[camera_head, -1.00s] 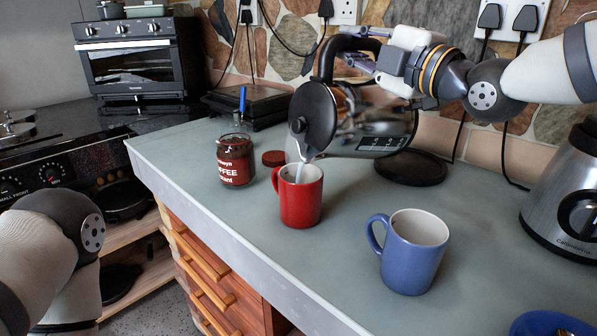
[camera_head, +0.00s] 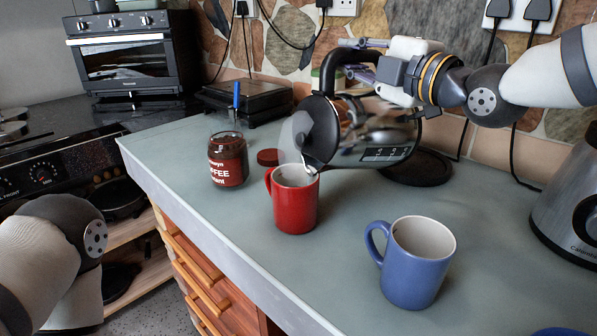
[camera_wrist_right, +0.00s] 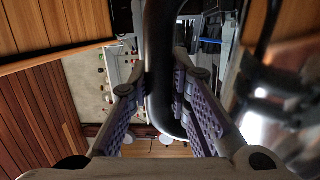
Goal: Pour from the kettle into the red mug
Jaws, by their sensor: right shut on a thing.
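The glass kettle (camera_head: 385,140) with a black lid and handle hangs tilted well over to the left above the counter. Its spout is right at the rim of the red mug (camera_head: 296,208), with whitish liquid or a highlight between them. I cannot tell if they touch. The mug stands upright. My right gripper (camera_head: 366,62) is shut on the kettle's black handle, which also shows between the purple finger pads in the right wrist view (camera_wrist_right: 160,85). My left arm shows at lower left, but its gripper is out of view.
A blue mug (camera_head: 413,268) stands in front, right of the red mug. A coffee jar (camera_head: 228,163) and red lid (camera_head: 268,157) are left. The black kettle base (camera_head: 416,169) is behind. A blender (camera_head: 571,205) stands right. The counter's front edge is close to the red mug.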

